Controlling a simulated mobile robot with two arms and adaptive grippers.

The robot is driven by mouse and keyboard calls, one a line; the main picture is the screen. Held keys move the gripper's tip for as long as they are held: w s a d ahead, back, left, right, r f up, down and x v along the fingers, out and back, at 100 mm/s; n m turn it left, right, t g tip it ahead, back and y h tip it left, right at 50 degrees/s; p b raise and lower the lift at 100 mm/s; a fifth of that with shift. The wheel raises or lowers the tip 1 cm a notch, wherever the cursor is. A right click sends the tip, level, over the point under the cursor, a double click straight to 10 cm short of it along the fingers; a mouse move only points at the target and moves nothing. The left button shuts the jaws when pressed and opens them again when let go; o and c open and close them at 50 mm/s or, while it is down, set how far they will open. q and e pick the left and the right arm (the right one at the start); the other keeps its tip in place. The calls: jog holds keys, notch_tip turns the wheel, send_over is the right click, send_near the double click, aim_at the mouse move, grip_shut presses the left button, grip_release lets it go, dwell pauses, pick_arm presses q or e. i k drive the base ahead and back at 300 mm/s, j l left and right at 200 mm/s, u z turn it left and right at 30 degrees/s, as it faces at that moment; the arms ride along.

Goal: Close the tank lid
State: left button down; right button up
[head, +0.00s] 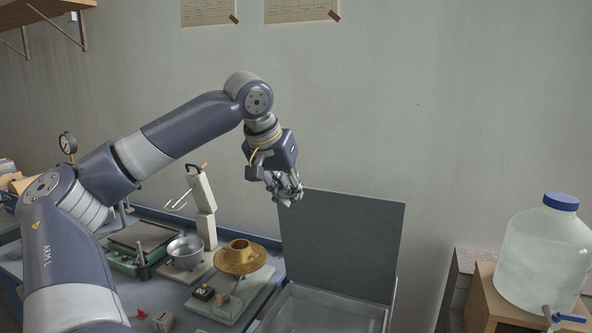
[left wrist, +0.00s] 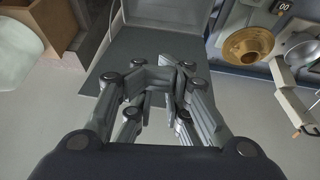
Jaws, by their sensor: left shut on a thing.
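The tank lid (head: 345,245) is a flat dark grey panel that stands up, open, along the back of the tank. The tank (head: 325,310) is a pale grey open box at the bottom of the head view, its near part cut off by the frame. My left gripper (head: 287,192) is at the lid's upper left corner, shut on the lid's edge. In the left wrist view its fingers (left wrist: 163,78) are close together over the dark lid (left wrist: 135,48); the exact contact is partly hidden by the fingers. My right gripper does not show.
The wall is behind.

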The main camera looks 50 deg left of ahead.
aim_at(347, 243)
jog(key=i+j, duration=0.2)
jog(key=j, duration=0.15)
jog(key=i+j, duration=0.2)
jog(key=j, duration=0.2)
jog(key=i+j, duration=0.25)
jog(key=j, duration=0.1)
